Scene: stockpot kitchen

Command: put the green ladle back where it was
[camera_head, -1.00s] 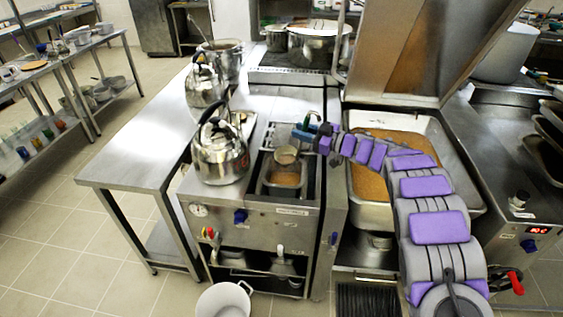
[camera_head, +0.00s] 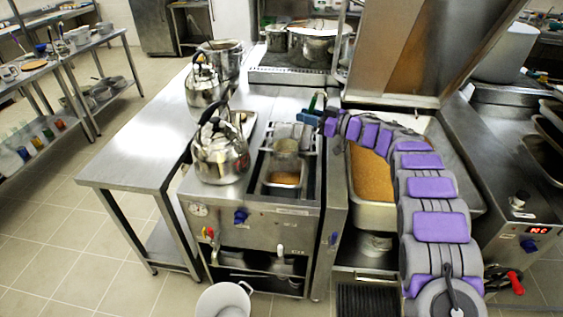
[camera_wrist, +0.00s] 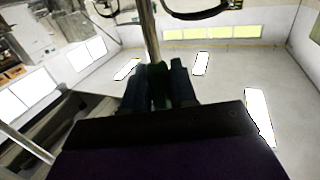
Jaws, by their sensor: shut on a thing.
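My gripper (camera_head: 312,119) is shut on the green ladle (camera_head: 313,101), over the back of the narrow fryer unit. The green handle end stands up above the jaws. In the wrist view, the jaws (camera_wrist: 160,88) grip the green part, and a metal shaft (camera_wrist: 150,35) runs up out of the frame. I cannot tell whether the bowl touches anything.
A kettle (camera_head: 221,158) stands close on the left. A large brown-filled pan (camera_head: 368,172) lies under my arm, with a raised lid (camera_head: 405,50) behind it. The left steel table (camera_head: 140,150) has free room.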

